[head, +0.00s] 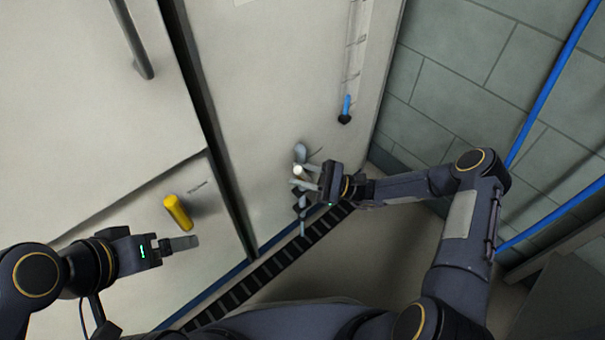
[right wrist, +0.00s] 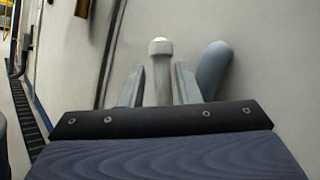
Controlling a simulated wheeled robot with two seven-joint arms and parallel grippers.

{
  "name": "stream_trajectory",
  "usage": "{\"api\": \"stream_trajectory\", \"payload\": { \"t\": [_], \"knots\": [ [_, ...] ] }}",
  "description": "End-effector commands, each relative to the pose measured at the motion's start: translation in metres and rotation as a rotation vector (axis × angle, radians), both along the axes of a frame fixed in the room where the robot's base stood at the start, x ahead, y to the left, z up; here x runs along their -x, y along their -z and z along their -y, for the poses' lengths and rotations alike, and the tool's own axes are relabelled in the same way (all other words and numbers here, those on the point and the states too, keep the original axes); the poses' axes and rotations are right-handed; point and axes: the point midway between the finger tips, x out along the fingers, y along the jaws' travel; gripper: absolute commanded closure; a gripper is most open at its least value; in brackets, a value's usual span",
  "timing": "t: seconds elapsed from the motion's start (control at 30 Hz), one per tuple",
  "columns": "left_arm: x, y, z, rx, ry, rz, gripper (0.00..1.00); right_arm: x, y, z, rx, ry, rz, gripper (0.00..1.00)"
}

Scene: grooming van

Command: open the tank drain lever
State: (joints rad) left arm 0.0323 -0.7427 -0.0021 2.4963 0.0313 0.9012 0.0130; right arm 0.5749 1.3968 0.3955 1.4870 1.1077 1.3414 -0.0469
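A pale post with a white rounded cap (head: 299,170) stands out from the cream panel low at the centre; it looks like the drain lever's handle. In the right wrist view the capped post (right wrist: 160,75) stands between my right gripper's two fingers. My right gripper (head: 304,178) is open around it, with narrow gaps showing on both sides. A grey rounded piece (right wrist: 213,68) is just right of the fingers; it also shows above the post in the head view (head: 300,152). My left gripper (head: 184,243) is empty at lower left, seen edge-on.
A yellow handle (head: 178,212) sticks out of the left panel near my left gripper. A blue handle (head: 346,105) is below a clear gauge tube. A dark slotted strip (head: 262,272) runs along the floor. A tiled wall (head: 465,75) with blue pipes is at right.

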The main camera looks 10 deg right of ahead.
Motion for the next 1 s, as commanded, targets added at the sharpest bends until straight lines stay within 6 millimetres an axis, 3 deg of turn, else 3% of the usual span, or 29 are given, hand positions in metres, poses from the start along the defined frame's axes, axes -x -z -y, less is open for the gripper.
{"api": "stream_trajectory", "payload": {
  "t": [0.37, 0.7, 0.77, 1.0],
  "knots": [
    [0.000, -0.004, 0.000, 0.000, 0.000, 0.000, 0.10, -0.004, -0.004, 0.000, 0.017, 0.012, 0.019, 0.63],
    [0.000, -0.058, 0.000, 0.000, 0.000, 0.000, 0.10, 0.011, 0.006, -0.020, 0.403, 0.003, 0.296, 0.63],
    [0.000, -0.052, 0.000, 0.000, 0.000, 0.001, 0.10, 0.011, 0.018, -0.006, 0.410, 0.013, 0.301, 0.63],
    [0.000, -0.056, 0.000, 0.000, 0.000, 0.000, 0.10, 0.015, 0.018, 0.038, 0.404, 0.011, 0.298, 0.63]
  ]
}}
